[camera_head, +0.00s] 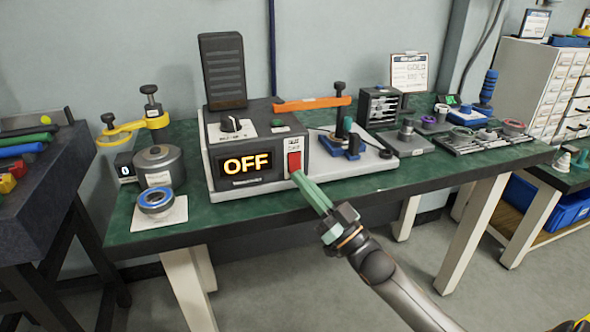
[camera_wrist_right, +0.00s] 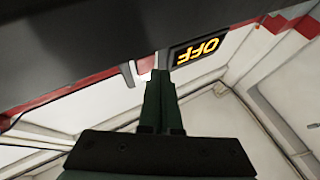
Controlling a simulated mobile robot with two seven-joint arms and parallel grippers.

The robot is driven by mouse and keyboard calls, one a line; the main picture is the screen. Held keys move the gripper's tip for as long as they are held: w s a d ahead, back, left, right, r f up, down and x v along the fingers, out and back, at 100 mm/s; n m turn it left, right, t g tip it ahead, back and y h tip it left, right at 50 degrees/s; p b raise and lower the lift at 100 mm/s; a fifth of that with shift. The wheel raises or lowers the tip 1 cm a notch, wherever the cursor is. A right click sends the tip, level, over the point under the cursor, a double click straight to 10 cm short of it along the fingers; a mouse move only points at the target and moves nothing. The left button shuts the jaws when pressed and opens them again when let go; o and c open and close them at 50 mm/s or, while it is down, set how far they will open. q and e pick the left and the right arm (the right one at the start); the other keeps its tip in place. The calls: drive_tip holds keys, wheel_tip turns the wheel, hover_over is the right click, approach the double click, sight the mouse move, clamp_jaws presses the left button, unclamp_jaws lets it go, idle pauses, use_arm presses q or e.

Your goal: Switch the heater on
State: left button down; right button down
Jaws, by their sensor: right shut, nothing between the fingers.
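The heater (camera_head: 227,185) is a grey box on the green-topped bench. Its display (camera_head: 247,164) reads OFF in orange; the display also shows upside down in the right wrist view (camera_wrist_right: 198,51). A red switch (camera_head: 294,156) sits on the heater's front right, below a small label. My right gripper (camera_head: 298,177) is shut and empty, its green fingertips just below the red switch. I cannot tell whether they touch it. In the right wrist view the closed fingers (camera_wrist_right: 157,80) point at the heater front beside the display. My left gripper is not in view.
A dial (camera_head: 231,125) sits on the heater top. An orange lever (camera_head: 312,103) and a blue clamp (camera_head: 345,145) stand to its right. A blue ring on a white pad (camera_head: 176,219) lies at front left.

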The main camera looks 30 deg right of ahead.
drive_tip(key=shift+w+d, duration=0.1)
drive_tip(key=shift+w, duration=0.3)
drive_tip(key=shift+w, duration=0.3)
idle(0.6)
drive_tip(key=shift+s, duration=0.1)
drive_tip(key=shift+s+r+p, duration=0.1)
drive_tip(key=shift+s+p, duration=0.3)
drive_tip(key=shift+p, duration=0.1)
drive_tip(key=shift+s, duration=0.25)
